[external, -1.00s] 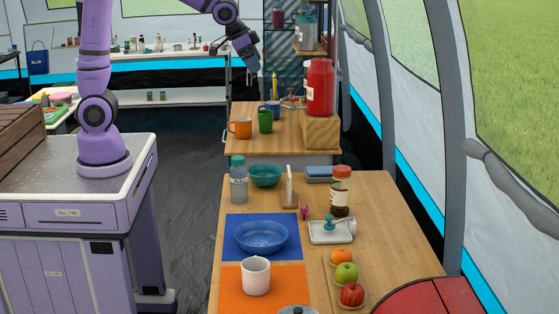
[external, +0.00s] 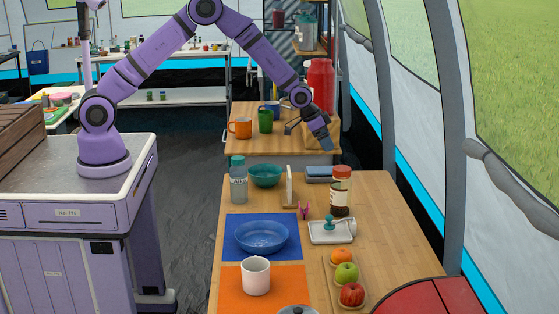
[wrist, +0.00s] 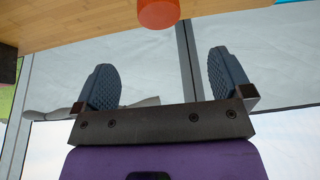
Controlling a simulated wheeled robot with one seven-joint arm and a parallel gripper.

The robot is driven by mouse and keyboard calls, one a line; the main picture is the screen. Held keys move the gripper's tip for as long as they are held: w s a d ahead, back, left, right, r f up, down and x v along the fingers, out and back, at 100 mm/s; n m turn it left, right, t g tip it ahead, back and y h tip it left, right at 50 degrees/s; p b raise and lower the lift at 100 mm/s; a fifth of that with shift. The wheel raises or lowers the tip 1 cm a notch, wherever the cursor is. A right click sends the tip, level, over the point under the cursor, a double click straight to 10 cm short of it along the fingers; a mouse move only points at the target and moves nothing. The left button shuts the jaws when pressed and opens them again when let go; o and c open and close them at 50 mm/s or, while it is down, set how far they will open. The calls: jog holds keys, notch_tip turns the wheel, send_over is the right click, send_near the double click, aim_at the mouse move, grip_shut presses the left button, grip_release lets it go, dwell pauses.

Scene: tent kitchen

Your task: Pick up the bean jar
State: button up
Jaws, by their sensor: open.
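The bean jar appears to be the clear jar with dark brown contents and an orange-red lid (external: 341,190). It stands upright on the wooden table, behind the small white tray. An orange-red round shape, likely its lid (wrist: 158,12), shows at the top edge of the wrist view. My gripper (external: 325,148) is above and behind the jar in the external view, apart from it. In the wrist view my gripper (wrist: 165,80) has its two dark pads wide apart with nothing between them.
A white tray (external: 331,237) with a teal-handled item is in front of the jar. A blue sponge (external: 319,174) and an upright napkin holder (external: 289,186) are to its left. Fruit, including a green apple (external: 346,273), lies nearer. The table right of the jar is clear.

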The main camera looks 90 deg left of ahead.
aim_at(342, 168)
jog(key=x, duration=0.6)
jog(key=shift+s+a+f, duration=0.1)
jog(key=shift+a+f, duration=0.05)
jog(key=shift+f, duration=0.2)
jog(key=shift+x, duration=3.25)
jog(key=shift+d, duration=0.2)
jog(key=c, duration=1.2)
jog(key=shift+r, duration=0.1)
jog(key=shift+c, duration=1.4)
jog(key=shift+r, duration=0.1)
